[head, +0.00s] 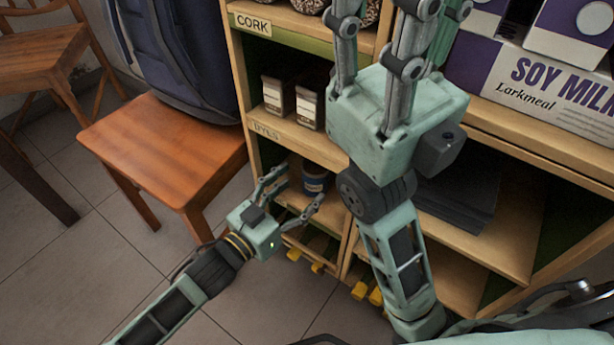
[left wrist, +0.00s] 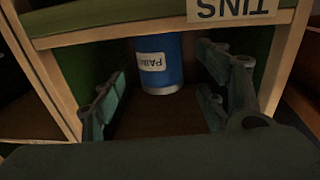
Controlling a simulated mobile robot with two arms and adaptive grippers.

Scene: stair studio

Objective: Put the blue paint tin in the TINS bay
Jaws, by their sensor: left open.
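The blue paint tin (head: 316,180) stands upright in the bay below the DYES shelf edge. In the left wrist view, which is upside down, the blue tin (left wrist: 160,62) shows its white label behind the TINS sign (left wrist: 234,9) on the shelf edge; that edge hides part of the tin. My left gripper (head: 293,196) is open at the bay's front, with one finger on each side of the tin (left wrist: 163,100) and gaps visible on both sides. My right gripper (head: 392,25) is raised in front of the shelves; its fingertips are beyond the top edge.
A wooden chair (head: 165,140) with a dark backpack (head: 185,55) stands to the left. Dark flat items (head: 455,195) lie right of the bay, below soy milk cartons (head: 550,90). Yellow-ended items (head: 318,268) lie below.

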